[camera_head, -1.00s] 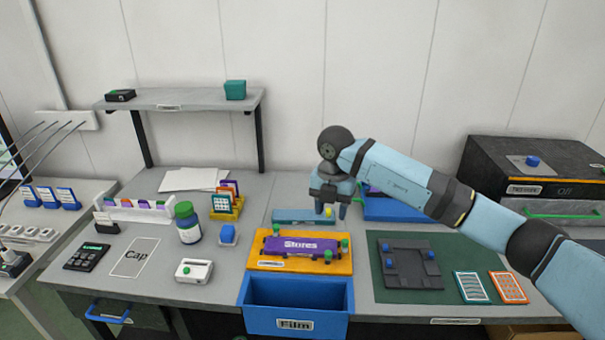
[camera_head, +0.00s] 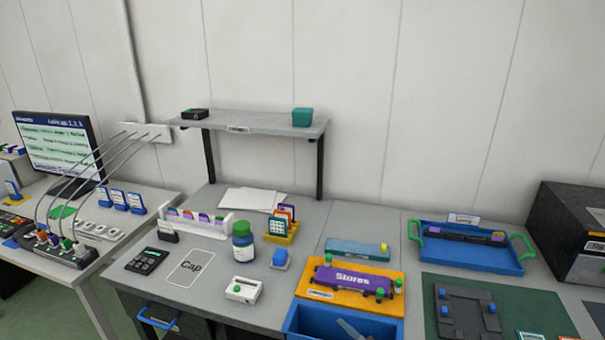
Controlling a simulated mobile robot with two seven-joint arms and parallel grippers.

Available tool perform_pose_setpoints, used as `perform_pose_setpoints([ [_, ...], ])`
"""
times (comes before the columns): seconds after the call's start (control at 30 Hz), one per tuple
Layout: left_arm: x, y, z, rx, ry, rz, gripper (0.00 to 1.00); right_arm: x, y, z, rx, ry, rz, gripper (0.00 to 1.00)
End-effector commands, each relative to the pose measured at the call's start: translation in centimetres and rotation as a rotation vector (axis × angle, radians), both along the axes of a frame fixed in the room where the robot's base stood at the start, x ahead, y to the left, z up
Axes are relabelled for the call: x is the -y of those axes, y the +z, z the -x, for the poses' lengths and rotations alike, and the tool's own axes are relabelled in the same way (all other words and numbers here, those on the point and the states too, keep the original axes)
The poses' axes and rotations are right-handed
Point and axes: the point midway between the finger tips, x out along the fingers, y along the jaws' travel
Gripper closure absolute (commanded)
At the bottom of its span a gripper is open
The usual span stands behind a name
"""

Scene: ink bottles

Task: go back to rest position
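Neither of my grippers nor arms is in the head view now. On the bench a dark blue bottle with a green cap (camera_head: 243,242) stands upright beside the white "Cap" outline (camera_head: 191,268). A purple "Stores" piece with green knobs (camera_head: 352,279) rests on an orange base (camera_head: 392,302). A teal block with a yellow end (camera_head: 357,249) lies behind it. A blue tray with green handles (camera_head: 437,255) stands at the right and holds a dark strip-like object.
A grey shelf (camera_head: 262,122) stands at the back. An open blue drawer (camera_head: 305,321) sticks out at the front, a grey object inside it. A dark box machine (camera_head: 566,236) is at the right. A second table with a monitor (camera_head: 60,150) is at the left.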

Motion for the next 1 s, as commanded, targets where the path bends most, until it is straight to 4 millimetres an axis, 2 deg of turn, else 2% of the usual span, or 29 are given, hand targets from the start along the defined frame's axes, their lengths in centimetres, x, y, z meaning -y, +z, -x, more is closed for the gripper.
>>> perform_pose_setpoints([
  [0.03, 0.0, 0.0, 0.0, 0.0, 0.0, 0.0, 0.07, 1.6, -2.1, 1.0, -0.104, -0.092, -0.032, 0.54],
  [0.1, 0.0, 0.0, 0.0, 0.0, 0.0, 0.0, 0.07, 4.0, -4.9, 2.3, -0.253, -0.215, -0.056, 0.54],
  [0.2, 0.0, 0.0, 0.0, 0.0, 0.0, 0.0, 0.07, 6.9, -9.0, 4.9, -0.457, -0.349, -0.064, 0.54],
  [0.4, 0.0, 0.0, 0.0, 0.0, 0.0, 0.0, 0.07, 10.6, -15.3, 11.0, -0.789, -0.488, -0.038, 0.54],
  [0.6, 0.0, 0.0, 0.0, 0.0, 0.0, 0.0, 0.07, 12.6, -19.6, 17.7, -1.069, -0.539, -0.003, 0.54],
  [0.7, -0.1, 2.8, 0.0, -0.001, -0.001, -0.005, 0.07, 12.7, -16.5, 17.4, -1.053, -0.538, 0.003, 0.54],
  [1.0, -0.4, 9.5, 0.0, 0.027, -0.003, -0.017, 0.07, 13.0, -10.4, 17.5, -1.033, -0.542, 0.014, 0.54],
])
